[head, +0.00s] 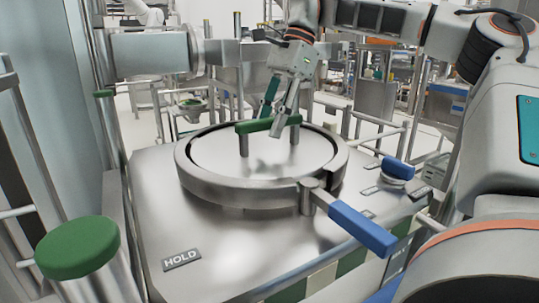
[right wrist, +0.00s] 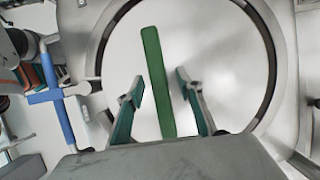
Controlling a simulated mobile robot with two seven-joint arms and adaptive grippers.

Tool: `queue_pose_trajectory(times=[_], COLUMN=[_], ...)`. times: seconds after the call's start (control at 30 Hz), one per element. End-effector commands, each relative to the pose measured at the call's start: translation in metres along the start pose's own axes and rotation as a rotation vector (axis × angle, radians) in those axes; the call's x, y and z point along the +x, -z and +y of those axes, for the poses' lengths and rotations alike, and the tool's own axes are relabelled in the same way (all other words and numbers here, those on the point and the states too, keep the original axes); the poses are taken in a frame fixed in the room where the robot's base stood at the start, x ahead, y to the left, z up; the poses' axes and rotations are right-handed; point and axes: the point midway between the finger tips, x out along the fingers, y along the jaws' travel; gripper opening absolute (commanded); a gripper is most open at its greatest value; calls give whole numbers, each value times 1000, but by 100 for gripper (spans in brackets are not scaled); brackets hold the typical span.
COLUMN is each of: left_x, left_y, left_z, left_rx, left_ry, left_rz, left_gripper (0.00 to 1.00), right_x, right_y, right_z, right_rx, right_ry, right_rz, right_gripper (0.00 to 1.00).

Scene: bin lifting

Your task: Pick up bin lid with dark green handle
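The round steel bin lid (head: 215,155) lies flat inside the ring-shaped rim of the bin. Its dark green bar handle (head: 255,126) stands above it on short posts. In the right wrist view the handle (right wrist: 158,85) runs up the picture between my fingers, and the pale lid (right wrist: 225,50) lies behind it. My right gripper (head: 269,125) points down at the handle from above. Its two fingers are apart, one on each side of the handle, with gaps showing in the right wrist view (right wrist: 160,84). My left gripper is not in view.
A clamp with a blue lever (head: 362,228) sticks out from the bin's rim (head: 230,192). A blue knob (head: 398,168) stands at right on the steel top. A green-capped post (head: 78,247) stands at front left, near a HOLD label (head: 182,259). Metal rails flank the sides.

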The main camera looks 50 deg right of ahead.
Motion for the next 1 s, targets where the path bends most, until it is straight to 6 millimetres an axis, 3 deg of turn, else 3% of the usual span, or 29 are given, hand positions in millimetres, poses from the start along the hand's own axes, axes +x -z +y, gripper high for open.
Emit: queue_pose_trajectory(times=[0.37, 0.4, 0.53, 1.0], left_x=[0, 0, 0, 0], left_y=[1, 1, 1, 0], left_z=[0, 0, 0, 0], left_rx=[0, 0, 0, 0], left_ry=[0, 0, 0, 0], left_rz=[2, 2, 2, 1], left_gripper=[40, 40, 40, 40], right_x=[2, 2, 2, -3], right_y=[1, 1, 1, -2], right_z=[0, 0, 0, 0], right_rx=[0, 0, 0, -3], right_ry=[-1, -1, -1, 5], right_rz=[0, 0, 0, -4], right_gripper=[36, 34, 0, 0])
